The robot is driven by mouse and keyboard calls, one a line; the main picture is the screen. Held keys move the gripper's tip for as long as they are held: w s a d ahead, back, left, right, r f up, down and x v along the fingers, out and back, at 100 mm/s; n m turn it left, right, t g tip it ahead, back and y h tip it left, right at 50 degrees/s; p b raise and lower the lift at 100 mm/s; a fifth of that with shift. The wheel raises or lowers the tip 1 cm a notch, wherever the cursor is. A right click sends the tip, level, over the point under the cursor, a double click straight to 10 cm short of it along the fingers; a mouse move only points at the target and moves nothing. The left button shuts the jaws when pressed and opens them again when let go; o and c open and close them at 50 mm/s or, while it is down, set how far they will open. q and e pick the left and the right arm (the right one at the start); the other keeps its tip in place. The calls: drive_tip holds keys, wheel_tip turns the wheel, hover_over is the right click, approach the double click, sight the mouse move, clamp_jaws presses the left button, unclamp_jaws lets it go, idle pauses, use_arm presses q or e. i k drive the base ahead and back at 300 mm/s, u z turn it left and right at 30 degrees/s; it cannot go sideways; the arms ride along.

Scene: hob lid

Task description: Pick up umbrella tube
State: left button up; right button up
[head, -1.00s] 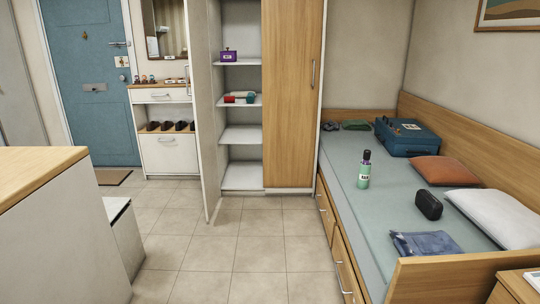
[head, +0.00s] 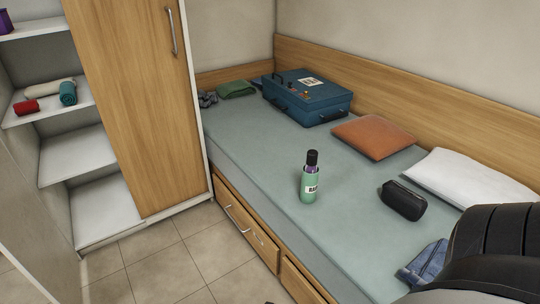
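A green tube (head: 308,186) with a pale label, a purple band and a black top stands upright on the bed, near its front edge. It looks like the umbrella tube, though the label is too small to read fully. Nothing touches it. Neither of my grippers can be made out in the head view.
The bed (head: 255,150) also holds a blue suitcase (head: 308,97), an orange pillow (head: 373,137), a white pillow (head: 470,178), a black case (head: 402,200) and folded jeans (head: 424,262). Drawers (head: 246,226) line its front.

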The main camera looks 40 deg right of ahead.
sight(309, 184)
drive_tip(key=i, duration=1.45)
drive_tip(key=z, duration=3.15)
drive_tip(key=i, duration=0.55)
drive_tip(key=u, duration=0.4)
